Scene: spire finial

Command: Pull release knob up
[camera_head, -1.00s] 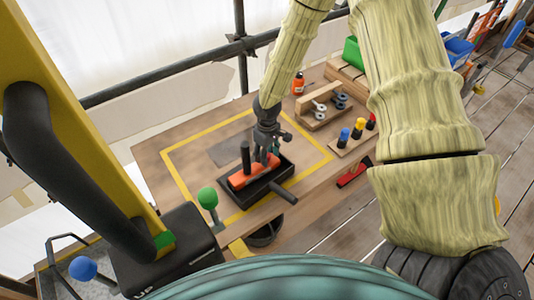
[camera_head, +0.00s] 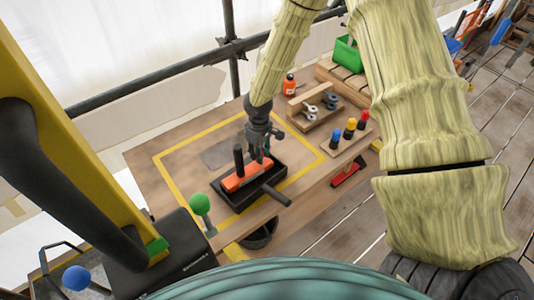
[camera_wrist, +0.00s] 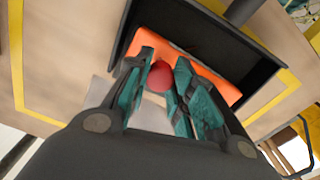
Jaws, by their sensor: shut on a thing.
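A round red knob (camera_wrist: 160,76) shows between my gripper's fingers in the wrist view. It sits over an orange block (camera_wrist: 205,75), which also shows in the head view (camera_head: 238,181). The orange block lies in a black tray (camera_head: 228,201) with a handle at its near right. My gripper (camera_wrist: 162,88) points down over the block, with its teal fingers on either side of the red knob, shut on it. In the head view, my gripper (camera_head: 261,154) hides the knob.
A black upright post (camera_head: 239,160) stands close left of my gripper. A green ball knob (camera_head: 200,204) stands at the bench's near side. Red, yellow and blue pegs (camera_head: 350,124) and a wooden rack (camera_head: 312,110) are to the right. A yellow outline surrounds the tray.

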